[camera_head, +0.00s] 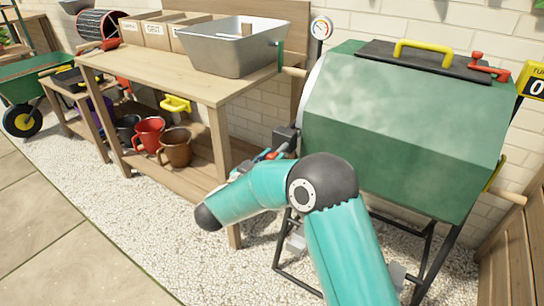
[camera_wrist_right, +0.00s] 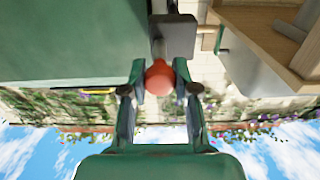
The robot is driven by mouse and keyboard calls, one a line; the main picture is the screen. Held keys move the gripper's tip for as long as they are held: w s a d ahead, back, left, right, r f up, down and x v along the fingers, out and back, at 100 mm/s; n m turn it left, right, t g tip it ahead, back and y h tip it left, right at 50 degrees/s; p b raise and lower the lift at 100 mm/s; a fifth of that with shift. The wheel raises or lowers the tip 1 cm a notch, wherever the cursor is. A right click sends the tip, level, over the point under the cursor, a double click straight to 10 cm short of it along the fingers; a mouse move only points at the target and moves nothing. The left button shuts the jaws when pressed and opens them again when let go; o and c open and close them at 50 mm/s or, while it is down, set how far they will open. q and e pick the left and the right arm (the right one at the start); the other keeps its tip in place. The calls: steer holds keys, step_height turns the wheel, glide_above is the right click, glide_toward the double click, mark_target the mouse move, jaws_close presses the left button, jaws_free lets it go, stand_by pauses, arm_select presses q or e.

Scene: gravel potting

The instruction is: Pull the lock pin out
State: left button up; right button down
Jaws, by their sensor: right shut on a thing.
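The lock pin has a round red knob (camera_wrist_right: 159,79) that shows in the right wrist view. Its grey shaft leads up beside a dark grey block (camera_wrist_right: 175,36) at the side of the green drum. My right gripper (camera_wrist_right: 160,75) is shut on the red knob, one finger on each side. In the head view my right gripper (camera_head: 272,154) is small and partly hidden by my own arm, just below the grey block (camera_head: 285,138). How far the shaft sits in the block is not clear. My left gripper is not in view.
The green drum (camera_head: 400,125) on a dark frame carries a hatch with a yellow handle (camera_head: 424,54) and a red latch (camera_head: 490,67). A wooden bench (camera_head: 165,77) with a metal tub (camera_head: 230,50) stands close on the left. Gravel covers the floor below.

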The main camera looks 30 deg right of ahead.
steer(key=v, duration=0.4)
steer(key=shift+s+p, duration=0.1)
steer(key=shift+p, duration=0.3)
steer(key=c, duration=0.9)
jaws_free()
steer(key=shift+d, duration=0.15)
steer(key=v, duration=1.2)
steer(key=shift+f, duration=0.15)
